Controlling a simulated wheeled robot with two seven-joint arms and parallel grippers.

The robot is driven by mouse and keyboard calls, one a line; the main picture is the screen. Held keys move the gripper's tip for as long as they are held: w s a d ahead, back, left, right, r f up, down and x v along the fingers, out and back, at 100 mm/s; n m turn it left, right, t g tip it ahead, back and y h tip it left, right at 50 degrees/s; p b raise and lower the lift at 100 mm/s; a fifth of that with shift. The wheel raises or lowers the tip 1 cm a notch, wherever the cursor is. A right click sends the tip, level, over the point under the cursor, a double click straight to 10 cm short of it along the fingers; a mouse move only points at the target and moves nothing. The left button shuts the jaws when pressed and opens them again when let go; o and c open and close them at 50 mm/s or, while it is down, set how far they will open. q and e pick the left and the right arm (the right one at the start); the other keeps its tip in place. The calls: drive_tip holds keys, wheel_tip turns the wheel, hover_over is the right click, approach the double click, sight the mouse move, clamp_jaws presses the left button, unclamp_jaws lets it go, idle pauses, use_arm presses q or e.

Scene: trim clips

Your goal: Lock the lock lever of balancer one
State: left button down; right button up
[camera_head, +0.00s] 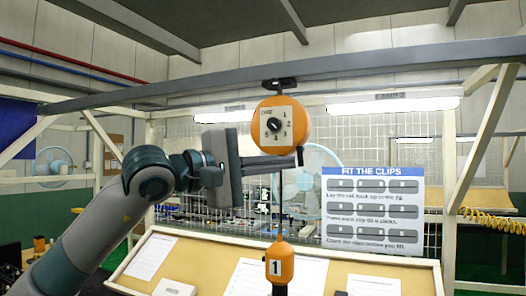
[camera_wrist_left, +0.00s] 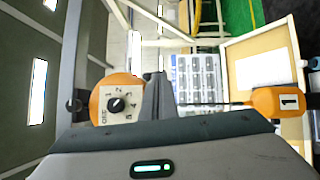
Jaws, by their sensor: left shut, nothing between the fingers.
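Balancer one (camera_head: 297,112) is a round orange housing with a numbered dial plate, hanging from the overhead beam; it also shows in the left wrist view (camera_wrist_left: 103,88). A line runs from it to an orange handle marked 1 (camera_head: 280,264), which also shows in the left wrist view (camera_wrist_left: 270,102). My left gripper (camera_head: 297,160) is shut and empty, its fingers level with the underside of the housing. In the left wrist view the fingers (camera_wrist_left: 157,92) stand beside the dial plate. I cannot clearly pick out the lock lever. My right gripper is not in view.
The grey overhead beam (camera_head: 180,92) crosses above the balancer. A board with papers (camera_head: 210,254) lies below, with a white box (camera_head: 174,288) on it. A "FIT THE CLIPS" sign (camera_head: 372,212) stands at right. The air right of the balancer is open.

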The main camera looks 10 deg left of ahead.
use_arm(q)
drive_tip(key=shift+w+d, duration=0.35)
drive_tip(key=shift+d, duration=0.1)
